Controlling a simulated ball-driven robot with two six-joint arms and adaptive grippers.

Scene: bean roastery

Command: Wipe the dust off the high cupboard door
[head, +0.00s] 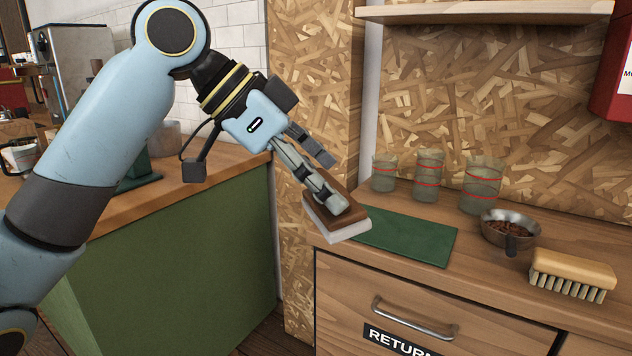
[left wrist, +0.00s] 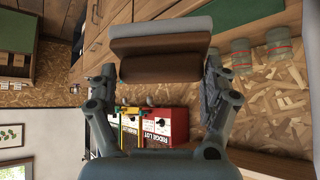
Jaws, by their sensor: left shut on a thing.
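My left gripper (head: 331,200) is shut on a wiping block with a brown back (head: 350,200) and a pale pad (head: 340,230). It holds the block near the left end of the worktop, by the green mat. In the left wrist view the block (left wrist: 160,68) lies across between the two fingers, its grey pad (left wrist: 160,27) facing away from the palm. I cannot make out the high cupboard door or any dust in either view. My right gripper is not in view.
The wooden worktop holds a green mat (head: 415,238), several glass beakers (head: 428,176), a metal scoop of beans (head: 510,228) and a brush (head: 572,272). A shelf (head: 485,12) juts out above. A drawer (head: 420,300) is below. A green-sided counter (head: 180,265) stands left.

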